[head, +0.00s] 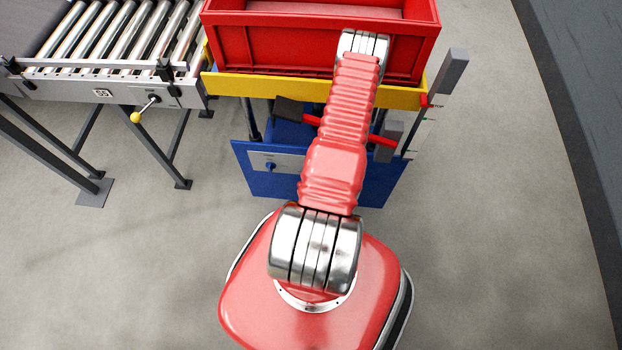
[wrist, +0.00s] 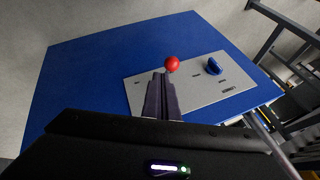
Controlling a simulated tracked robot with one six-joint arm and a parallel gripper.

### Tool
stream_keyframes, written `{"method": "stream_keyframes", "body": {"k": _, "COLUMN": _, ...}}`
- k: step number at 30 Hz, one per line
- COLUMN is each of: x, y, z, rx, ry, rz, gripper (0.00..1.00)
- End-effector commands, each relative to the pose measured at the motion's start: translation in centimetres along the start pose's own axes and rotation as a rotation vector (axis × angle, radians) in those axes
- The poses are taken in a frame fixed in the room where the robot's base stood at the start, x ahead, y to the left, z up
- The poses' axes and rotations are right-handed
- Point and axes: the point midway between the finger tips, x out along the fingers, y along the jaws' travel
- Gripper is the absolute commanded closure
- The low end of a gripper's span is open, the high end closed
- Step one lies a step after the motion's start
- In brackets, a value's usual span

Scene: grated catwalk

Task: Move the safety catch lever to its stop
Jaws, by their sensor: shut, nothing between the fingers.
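A red ball knob (wrist: 172,64), which looks like the end of the safety catch lever, stands at the edge of a grey panel (wrist: 205,88) on a blue plate (wrist: 95,75) in the wrist view. The lever's shaft and stop cannot be made out. My gripper (wrist: 160,78) is shut and empty, its fingertips just left of and below the ball. I cannot tell whether they touch it. A blue turn knob (wrist: 213,66) sits on the same panel. In the head view part of the panel (head: 290,162) shows on the blue base; my arm hides the ball and fingertips.
A red crate (head: 285,50) rests on a yellow-edged platform (head: 240,87) above the blue base (head: 375,185). A roller conveyor (head: 60,90) with a yellow-ball lever (head: 135,117) stands at left. A marked grey post (head: 451,72) stands at right. Floor nearby is clear.

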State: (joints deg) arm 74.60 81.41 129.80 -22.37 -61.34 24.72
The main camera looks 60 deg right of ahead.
Motion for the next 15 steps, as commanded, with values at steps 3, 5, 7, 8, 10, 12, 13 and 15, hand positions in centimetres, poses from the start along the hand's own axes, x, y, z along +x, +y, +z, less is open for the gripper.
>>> {"method": "stream_keyframes", "body": {"k": 3, "x": -2.1, "y": 0.0, "z": -0.1, "rx": 0.003, "ry": 0.001, "rz": 0.001, "gripper": 1.00}}
{"method": "stream_keyframes", "body": {"k": 5, "x": -3.1, "y": 0.0, "z": 0.0, "rx": 0.003, "ry": 0.000, "rz": 0.001, "gripper": 1.00}}
{"method": "stream_keyframes", "body": {"k": 7, "x": -4.2, "y": 0.0, "z": -0.1, "rx": 0.004, "ry": 0.002, "rz": 0.001, "gripper": 1.00}}
{"method": "stream_keyframes", "body": {"k": 8, "x": -4.6, "y": 0.0, "z": -0.1, "rx": 0.003, "ry": 0.001, "rz": 0.001, "gripper": 1.00}}
{"method": "stream_keyframes", "body": {"k": 10, "x": -5.3, "y": 0.0, "z": -0.1, "rx": 0.002, "ry": 0.002, "rz": 0.001, "gripper": 1.00}}
{"method": "stream_keyframes", "body": {"k": 12, "x": -5.8, "y": -0.1, "z": -0.1, "rx": 0.002, "ry": 0.002, "rz": 0.001, "gripper": 1.00}}
{"method": "stream_keyframes", "body": {"k": 13, "x": -5.9, "y": -0.1, "z": -0.1, "rx": 0.002, "ry": 0.001, "rz": 0.000, "gripper": 1.00}}
{"method": "stream_keyframes", "body": {"k": 15, "x": -6.1, "y": -0.1, "z": 0.0, "rx": 0.001, "ry": 0.001, "rz": 0.000, "gripper": 1.00}}
